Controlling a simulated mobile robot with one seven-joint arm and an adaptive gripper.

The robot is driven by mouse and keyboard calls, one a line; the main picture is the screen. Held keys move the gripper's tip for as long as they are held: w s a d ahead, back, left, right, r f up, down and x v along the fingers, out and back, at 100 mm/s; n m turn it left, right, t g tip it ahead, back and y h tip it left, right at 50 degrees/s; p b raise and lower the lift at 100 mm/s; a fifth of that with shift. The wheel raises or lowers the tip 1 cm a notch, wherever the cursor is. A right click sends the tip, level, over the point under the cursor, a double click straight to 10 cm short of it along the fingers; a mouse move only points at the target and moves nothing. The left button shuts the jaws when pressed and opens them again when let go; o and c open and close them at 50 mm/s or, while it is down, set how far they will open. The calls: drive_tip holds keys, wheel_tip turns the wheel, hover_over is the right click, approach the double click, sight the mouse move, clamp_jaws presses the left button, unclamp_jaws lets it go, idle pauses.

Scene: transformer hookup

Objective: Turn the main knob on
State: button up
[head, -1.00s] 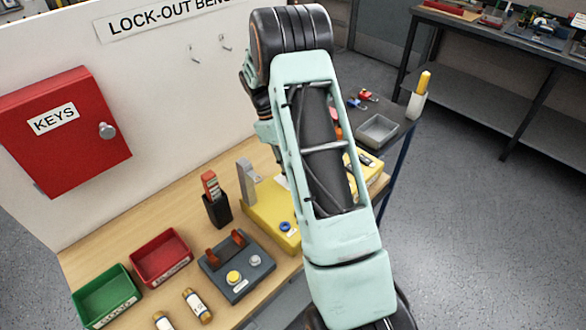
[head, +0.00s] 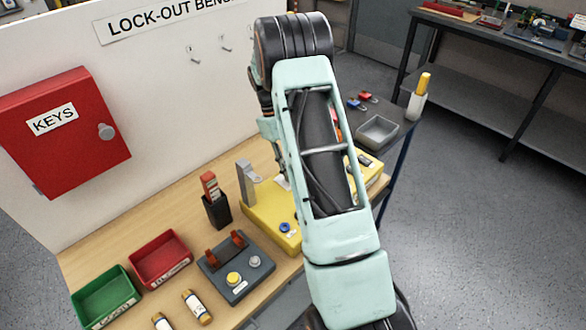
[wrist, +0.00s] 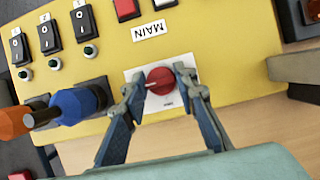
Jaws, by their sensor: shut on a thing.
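The main knob (wrist: 160,80) is a round red knob on a white plate on the yellow panel (wrist: 225,60), beside the label MAIN (wrist: 149,31). A pale pointer mark on the knob points to the left in the wrist view. My gripper (wrist: 167,80) has its two fingers on either side of the knob, shut on it.
Black rocker switches (wrist: 48,36) and blue (wrist: 78,104) and orange (wrist: 14,122) handles are left of the knob.

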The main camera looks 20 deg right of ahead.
drive_tip(key=o, duration=1.2)
drive_tip(key=shift+c, duration=0.2)
drive_tip(key=shift+r, duration=0.1)
drive_tip(key=v, duration=1.1)
drive_tip(key=shift+w+r, duration=0.2)
drive_tip(key=shift+r, duration=0.15)
drive_tip(key=shift+a+r, duration=0.1)
